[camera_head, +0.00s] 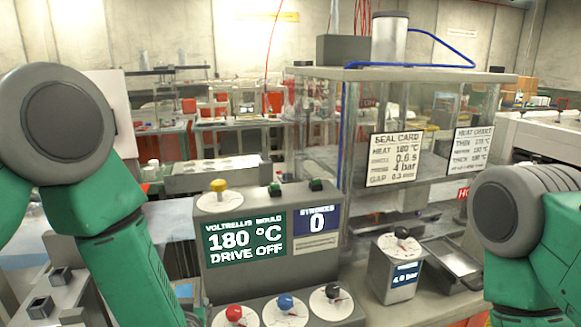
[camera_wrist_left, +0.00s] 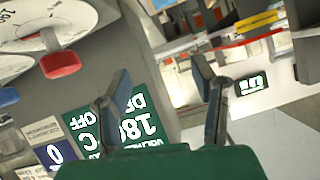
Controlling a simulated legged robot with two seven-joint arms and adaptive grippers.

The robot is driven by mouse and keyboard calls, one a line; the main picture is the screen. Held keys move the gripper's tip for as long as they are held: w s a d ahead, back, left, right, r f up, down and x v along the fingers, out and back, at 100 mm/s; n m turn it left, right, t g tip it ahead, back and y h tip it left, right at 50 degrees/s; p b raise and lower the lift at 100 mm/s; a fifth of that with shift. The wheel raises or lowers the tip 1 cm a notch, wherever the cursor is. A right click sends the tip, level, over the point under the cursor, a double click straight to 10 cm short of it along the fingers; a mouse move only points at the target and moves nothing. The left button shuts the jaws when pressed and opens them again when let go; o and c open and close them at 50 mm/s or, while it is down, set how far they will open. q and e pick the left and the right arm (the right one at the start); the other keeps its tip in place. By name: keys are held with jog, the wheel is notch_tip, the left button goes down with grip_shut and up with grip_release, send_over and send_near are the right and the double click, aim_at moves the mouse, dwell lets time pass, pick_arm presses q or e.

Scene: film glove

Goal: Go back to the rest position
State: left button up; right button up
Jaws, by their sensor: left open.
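My left gripper (camera_wrist_left: 160,68) shows in the left wrist view with its two dark fingers spread and nothing between them. Behind the fingers is the grey control box with a green display, which appears upside down there. In the head view the control box (camera_head: 213,208) stands in the middle, its green display (camera_head: 245,243) reading 180 °C and DRIVE OFF. My left arm comes down from the left, and its gripper is below the picture. My right arm shows at the right edge; its gripper is out of view.
A red knob (camera_head: 234,313), a blue knob (camera_head: 285,302) and a black-and-white dial (camera_head: 331,304) line the front. A clear-walled enclosure (camera_head: 430,205) with cards stands right of the control box. A small gauge box (camera_head: 388,275) stands before it. Benches fill the background.

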pick_arm(q)
jog(key=s+f, duration=0.1)
jog(key=f, duration=0.1)
jog(key=s+a+f+g+h, duration=0.1)
jog(key=s+f, duration=0.1)
jog(key=s+f+m+g, duration=0.1)
jog(key=s+f, duration=0.1)
jog(key=shift+a+h, duration=0.25)
jog(key=shift+h, duration=0.05)
jog(key=s+a+f+m+g+h, duration=0.1)
jog(key=s+a+f+g, duration=0.35)
jog(key=s, duration=1.05)
jog(key=s+a+f+g+h, duration=0.15)
jog(key=s+f+g, duration=0.5)
jog(key=s, duration=0.85)
notch_tip(320, 180, down, 12)
jog(key=w+t+b, duration=0.1)
jog(key=b, duration=1)
jog(key=shift+w+d+r, duration=0.25)
jog(key=shift+d, duration=0.1)
jog(key=shift+w, duration=0.15)
jog(key=shift+c, duration=0.4)
